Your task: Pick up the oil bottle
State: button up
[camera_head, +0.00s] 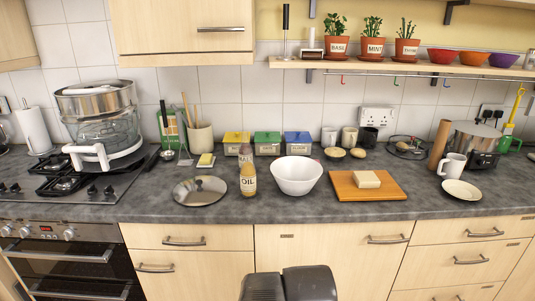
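The oil bottle (248,181) stands upright on the counter, left of the middle of the view. It is yellowish, with a label reading OIL. Dark grey parts of my own arm show at the bottom edge, in front of the drawers and well short of the bottle. No gripper fingers can be seen.
A white bowl (297,175) stands close to the right of the oil bottle. A round metal lid (200,190) lies to its left. A wooden board (367,186) with a pale block (366,179) lies farther right. The counter's front strip (270,212) is clear.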

aim_at(247, 169)
jog(key=i+l+u, duration=0.2)
jog(key=u, duration=0.2)
jog(key=i+l+u, duration=0.15)
jog(key=l+u, duration=0.2)
jog(key=i+l+u, duration=0.15)
jog(key=l+u, duration=0.25)
jog(key=j, duration=0.1)
